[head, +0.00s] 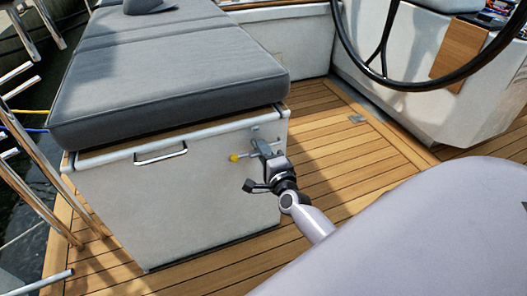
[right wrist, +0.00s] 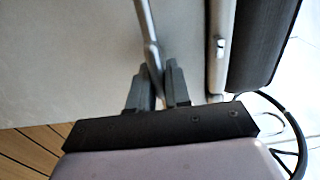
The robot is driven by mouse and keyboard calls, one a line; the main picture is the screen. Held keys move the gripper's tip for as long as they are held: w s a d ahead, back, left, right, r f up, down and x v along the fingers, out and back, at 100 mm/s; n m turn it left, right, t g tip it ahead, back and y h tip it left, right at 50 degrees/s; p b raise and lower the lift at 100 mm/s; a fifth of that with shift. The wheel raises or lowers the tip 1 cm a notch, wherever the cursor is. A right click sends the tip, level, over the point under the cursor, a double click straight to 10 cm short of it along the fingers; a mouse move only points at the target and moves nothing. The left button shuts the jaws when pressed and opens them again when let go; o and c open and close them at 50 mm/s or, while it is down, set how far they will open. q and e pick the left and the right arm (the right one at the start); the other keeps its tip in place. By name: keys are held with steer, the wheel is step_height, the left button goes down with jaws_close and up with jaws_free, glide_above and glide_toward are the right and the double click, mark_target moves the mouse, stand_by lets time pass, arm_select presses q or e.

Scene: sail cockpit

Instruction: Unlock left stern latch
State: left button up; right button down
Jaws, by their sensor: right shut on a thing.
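The stern latch, a thin metal bar with a yellow knob (head: 233,158), is on the front face of the white locker (head: 200,200), near its upper right corner. My right gripper (head: 262,148) is at this latch, just right of the yellow knob. In the right wrist view, the two dark fingers of my right gripper (right wrist: 158,88) are shut on a grey metal bar (right wrist: 147,30), which runs up from between them along the pale locker face. The fingers hide the bar's lower end. My left gripper is not in view.
A grey cushion (head: 165,80) lies on top of the locker. A metal handle (head: 160,153) is on the locker's left front. Steel rails (head: 40,175) stand at the left edge. The teak deck (head: 330,135) is clear. A black steering wheel (head: 385,75) is at upper right.

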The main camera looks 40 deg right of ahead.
steer(key=shift+f, duration=0.1)
steer(key=c, duration=1.2)
jaws_free()
steer(key=shift+o, duration=0.2)
steer(key=shift+s, duration=0.1)
steer(key=shift+s+a, duration=0.1)
steer(key=shift+s, duration=0.2)
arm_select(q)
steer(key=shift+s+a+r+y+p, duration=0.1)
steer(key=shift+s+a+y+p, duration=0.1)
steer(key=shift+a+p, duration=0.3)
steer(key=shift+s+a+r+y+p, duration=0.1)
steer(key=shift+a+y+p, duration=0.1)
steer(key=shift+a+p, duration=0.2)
arm_select(e)
steer(key=v, duration=0.6)
steer(key=shift+s, duration=0.25)
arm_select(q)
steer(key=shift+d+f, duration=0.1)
